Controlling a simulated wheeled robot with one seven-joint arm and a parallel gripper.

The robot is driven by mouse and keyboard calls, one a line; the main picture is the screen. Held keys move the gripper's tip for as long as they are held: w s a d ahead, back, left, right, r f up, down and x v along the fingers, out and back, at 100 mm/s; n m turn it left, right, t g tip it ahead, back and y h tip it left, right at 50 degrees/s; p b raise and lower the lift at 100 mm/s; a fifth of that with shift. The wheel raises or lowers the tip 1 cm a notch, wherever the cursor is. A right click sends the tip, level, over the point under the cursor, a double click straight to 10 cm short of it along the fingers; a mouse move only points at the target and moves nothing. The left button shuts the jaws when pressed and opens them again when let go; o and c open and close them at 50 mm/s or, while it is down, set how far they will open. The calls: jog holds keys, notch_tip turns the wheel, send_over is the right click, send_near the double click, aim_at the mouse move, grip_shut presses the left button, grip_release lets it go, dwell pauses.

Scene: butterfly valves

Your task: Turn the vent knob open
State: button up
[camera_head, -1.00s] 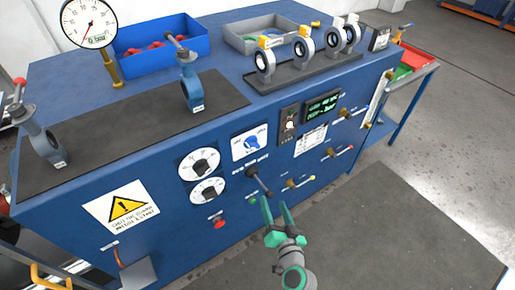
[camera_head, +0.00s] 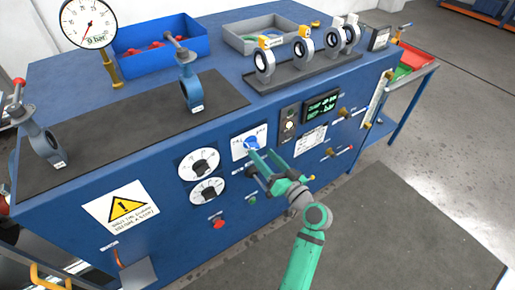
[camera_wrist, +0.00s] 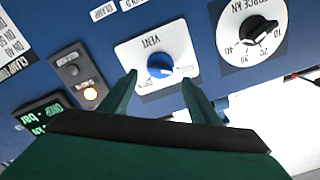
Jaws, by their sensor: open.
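The vent knob (camera_head: 251,144) is a small blue knob on a white plate on the blue front panel. In the wrist view the vent knob (camera_wrist: 160,66) sits under the word VENT, which reads upside down there. My gripper (camera_head: 262,158) has green fingers and is at the panel, just below and right of the knob in the head view. In the wrist view my gripper (camera_wrist: 159,79) is open, with one fingertip on each side of the knob and nothing held. I cannot tell whether the fingers touch the knob or the panel.
Two black-and-white dials (camera_head: 199,165) are left of the vent plate. A red button (camera_head: 218,222) is below them. A dark display (camera_head: 321,105) and a lit switch box (camera_head: 290,125) are to the right. Brass-ended levers (camera_head: 342,113) stick out farther right. Open floor lies in front.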

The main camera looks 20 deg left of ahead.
aim_at(256, 147)
jog(key=shift+x, duration=2.3)
jog(key=c, duration=1.1)
